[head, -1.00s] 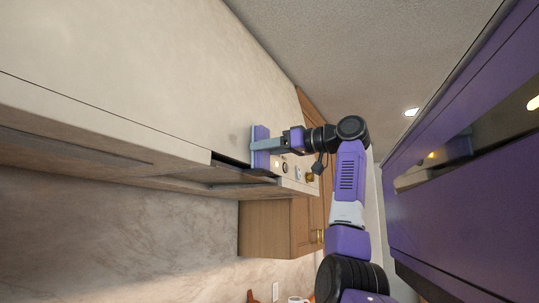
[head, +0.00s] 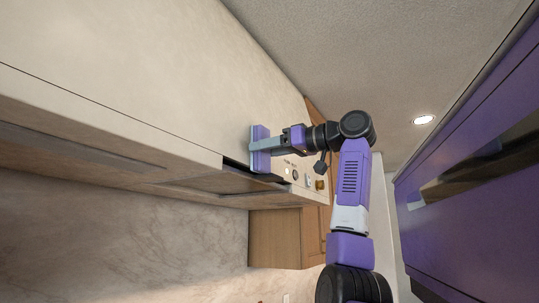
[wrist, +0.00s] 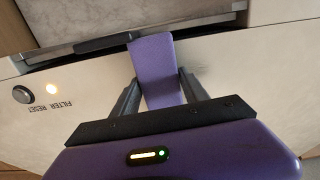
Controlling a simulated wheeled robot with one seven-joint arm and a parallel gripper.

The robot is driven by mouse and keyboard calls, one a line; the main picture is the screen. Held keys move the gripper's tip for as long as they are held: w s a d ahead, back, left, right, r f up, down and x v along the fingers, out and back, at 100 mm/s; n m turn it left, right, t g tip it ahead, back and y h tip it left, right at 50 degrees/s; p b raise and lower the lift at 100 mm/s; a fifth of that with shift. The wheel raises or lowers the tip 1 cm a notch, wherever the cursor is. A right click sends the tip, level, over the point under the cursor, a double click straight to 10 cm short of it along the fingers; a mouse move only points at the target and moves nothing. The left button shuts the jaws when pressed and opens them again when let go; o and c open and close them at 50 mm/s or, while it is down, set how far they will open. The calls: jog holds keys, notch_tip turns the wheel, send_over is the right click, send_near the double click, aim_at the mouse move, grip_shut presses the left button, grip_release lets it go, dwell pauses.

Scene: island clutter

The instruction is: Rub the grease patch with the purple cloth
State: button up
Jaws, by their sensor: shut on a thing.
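The purple cloth (head: 260,133) looks like a flat block and lies at the pale panel, beside the dark slot. It also shows in the wrist view (wrist: 155,62), between my two fingers. My gripper (head: 263,147) is shut on it; in the wrist view the fingers (wrist: 157,82) stand on either side of the cloth. A faint dark smudge (wrist: 231,104), perhaps the grease patch, shows on the pale surface right of the fingers in the wrist view. I cannot make out a clear patch in the head view; the cloth may cover part of it.
A dark slot (head: 238,164) runs along the panel edge. A wooden cabinet (head: 275,237) is below, and a purple cabinet (head: 470,190) stands at right.

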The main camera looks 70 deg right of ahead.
aim_at(245, 146)
jog(key=shift+w+a+b, duration=0.25)
jog(key=shift+a, duration=0.55)
jog(key=shift+w+a+b, duration=0.25)
jog(key=shift+a+b, duration=0.05)
jog(key=shift+a, duration=0.5)
jog(key=shift+w+a+b, duration=0.25)
jog(key=shift+a, duration=0.55)
jog(key=shift+w+a+b, duration=0.15)
jog(key=shift+a+b, duration=0.15)
jog(key=shift+a, duration=0.55)
jog(key=shift+w+a+b, duration=0.15)
jog(key=shift+a+b, duration=0.1)
jog(key=shift+a, duration=0.55)
jog(key=v, duration=0.6)
jog(key=shift+b, duration=0.45)
jog(key=shift+s, duration=0.1)
